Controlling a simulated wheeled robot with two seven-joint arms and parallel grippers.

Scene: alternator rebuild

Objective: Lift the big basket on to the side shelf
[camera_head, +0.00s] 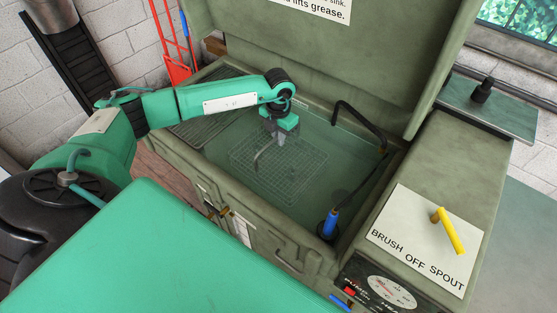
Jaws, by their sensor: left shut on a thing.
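The big basket (297,181) is a flat wire-mesh one, low in the sink of the green parts washer, seen through murky green liquid. My left gripper (279,141) reaches in from the left and points down over the basket's back-left part. It is shut on the basket's handle, a grey curved bar (261,157). How the fingers sit on it is too small to tell. The side shelf (199,128) looks to be the dark slatted rack along the sink's left side, partly hidden by my left arm. My right gripper is not in view.
The washer's raised lid (325,45) stands behind the sink. A black bent spout (362,125) and a blue-handled brush (330,222) are at the sink's right. A yellow lever (449,231) sits on the right top by a sign. A red hand truck (172,55) stands behind left.

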